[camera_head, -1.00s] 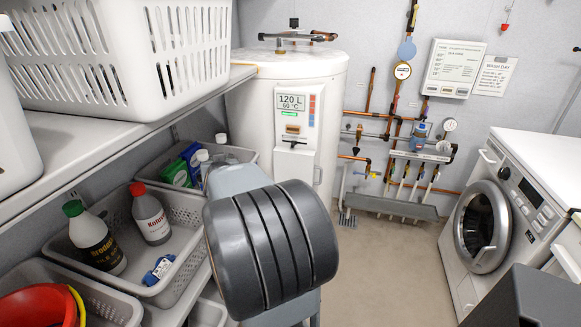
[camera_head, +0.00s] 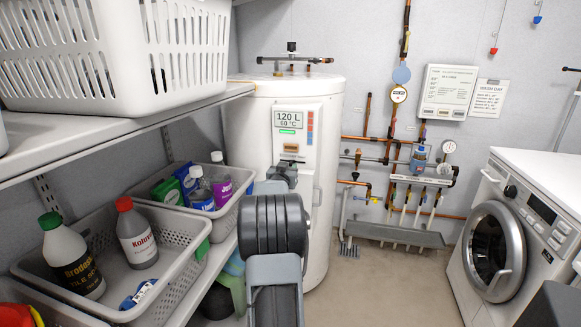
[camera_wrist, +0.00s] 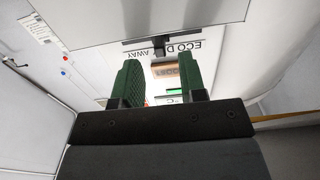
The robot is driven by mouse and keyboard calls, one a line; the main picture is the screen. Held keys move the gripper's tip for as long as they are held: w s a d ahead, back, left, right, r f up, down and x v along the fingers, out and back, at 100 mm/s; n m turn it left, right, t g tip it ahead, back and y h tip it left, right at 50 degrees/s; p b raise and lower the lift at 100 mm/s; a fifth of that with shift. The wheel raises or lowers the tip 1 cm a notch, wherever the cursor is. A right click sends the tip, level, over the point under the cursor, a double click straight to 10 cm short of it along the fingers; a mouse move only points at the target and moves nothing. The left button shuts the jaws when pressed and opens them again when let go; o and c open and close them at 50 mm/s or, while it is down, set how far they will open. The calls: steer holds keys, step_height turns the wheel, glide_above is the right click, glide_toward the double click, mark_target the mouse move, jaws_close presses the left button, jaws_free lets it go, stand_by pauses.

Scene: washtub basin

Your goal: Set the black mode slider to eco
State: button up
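The tall white water heater (camera_head: 262,150) stands against the back wall, with a control panel (camera_head: 292,128) showing "120 L" and "60 °C". My gripper (camera_head: 284,172) is in front of the panel's lower part and hides the mode slider in the head view. In the wrist view the panel is upside down. The black mode slider (camera_wrist: 162,42) shows there as a dark bar beside the lettering "ECO" and "AWAY"; its exact setting is unclear. My gripper (camera_wrist: 158,78) is open, its two green fingers apart and empty, with the slider ahead of the gap between them.
A shelf with a white basket (camera_head: 90,55) and grey bins (camera_head: 175,262) of bottles is close on the left. Copper pipes (camera_head: 395,150) run along the back wall. A washing machine (camera_head: 515,225) stands at the right, with clear floor in between.

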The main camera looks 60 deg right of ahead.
mark_target(290, 164)
steer(key=shift+x, duration=1.95)
jaws_close()
